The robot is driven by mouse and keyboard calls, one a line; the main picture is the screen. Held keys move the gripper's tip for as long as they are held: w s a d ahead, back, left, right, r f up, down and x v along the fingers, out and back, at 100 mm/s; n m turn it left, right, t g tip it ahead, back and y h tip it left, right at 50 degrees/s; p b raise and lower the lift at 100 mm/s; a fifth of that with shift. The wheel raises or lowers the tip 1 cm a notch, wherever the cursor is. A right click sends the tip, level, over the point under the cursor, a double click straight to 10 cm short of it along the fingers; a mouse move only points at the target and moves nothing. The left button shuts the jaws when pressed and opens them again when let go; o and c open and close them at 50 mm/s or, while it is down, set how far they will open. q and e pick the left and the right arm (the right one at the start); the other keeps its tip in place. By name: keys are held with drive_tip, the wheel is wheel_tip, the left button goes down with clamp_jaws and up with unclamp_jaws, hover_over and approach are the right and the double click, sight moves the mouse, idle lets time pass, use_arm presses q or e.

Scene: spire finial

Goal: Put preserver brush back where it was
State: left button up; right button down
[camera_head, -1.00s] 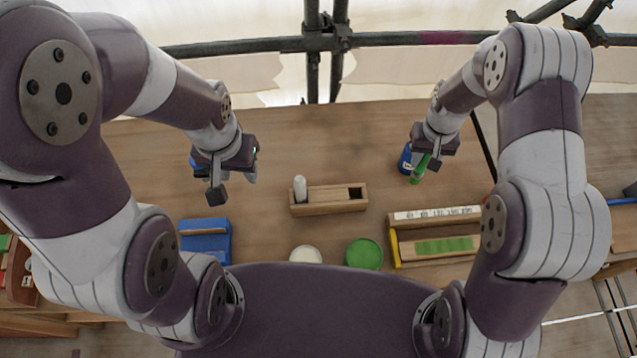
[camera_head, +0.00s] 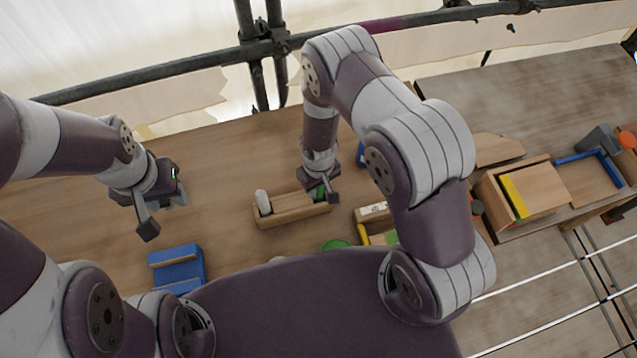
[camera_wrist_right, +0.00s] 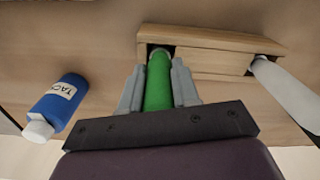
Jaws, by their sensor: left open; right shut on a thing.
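The green preserver brush (camera_wrist_right: 159,84) is between the fingers of my right gripper (camera_wrist_right: 158,92) in the right wrist view. Its far end is at the dark open slot of the wooden holder (camera_wrist_right: 210,50). I cannot tell how deep the end is in the slot. In the head view, my right gripper (camera_head: 325,192) is shut on the green brush (camera_head: 319,193) at the right end of the holder (camera_head: 292,213). A white-handled tool (camera_head: 263,202) stands in the holder's left slot. My left gripper (camera_head: 163,213) is open and empty, left of the holder.
A blue bottle with a white cap (camera_wrist_right: 58,102) lies beside the holder in the wrist view. A blue tray (camera_head: 176,266) is at the front left. A green round lid (camera_head: 336,244) is in front of the holder. Wooden boxes (camera_head: 515,200) stand at the right.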

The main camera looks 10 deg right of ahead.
drive_tip(key=shift+s+f, duration=0.1)
drive_tip(key=shift+f, duration=0.15)
drive_tip(key=c, duration=0.8)
unclamp_jaws()
